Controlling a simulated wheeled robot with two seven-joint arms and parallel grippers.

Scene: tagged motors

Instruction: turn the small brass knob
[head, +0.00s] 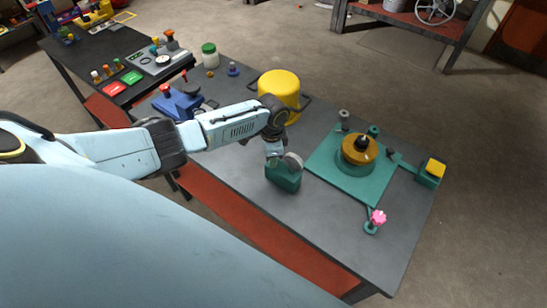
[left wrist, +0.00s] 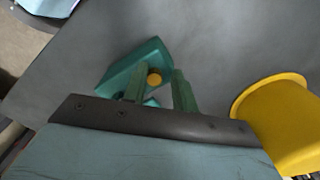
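A green block-shaped fixture (head: 284,179) stands on the grey table, with a grey disc (head: 292,162) at its upper right. In the left wrist view the same green fixture (left wrist: 133,66) carries a small round brass-yellow knob (left wrist: 154,79). My left gripper (head: 274,150) is over the fixture. In the left wrist view its two green fingers (left wrist: 158,88) are apart, and the knob shows between them with room on the sides. I cannot tell whether a finger touches it. In the head view the knob is hidden. My right gripper is not in view.
A yellow pot (head: 279,88) with dark handles stands behind my left arm; it is close on the right in the wrist view (left wrist: 280,120). A teal plate with a brass turntable (head: 357,150), a pink knob (head: 378,217) and a yellow button (head: 435,167) are to the right.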

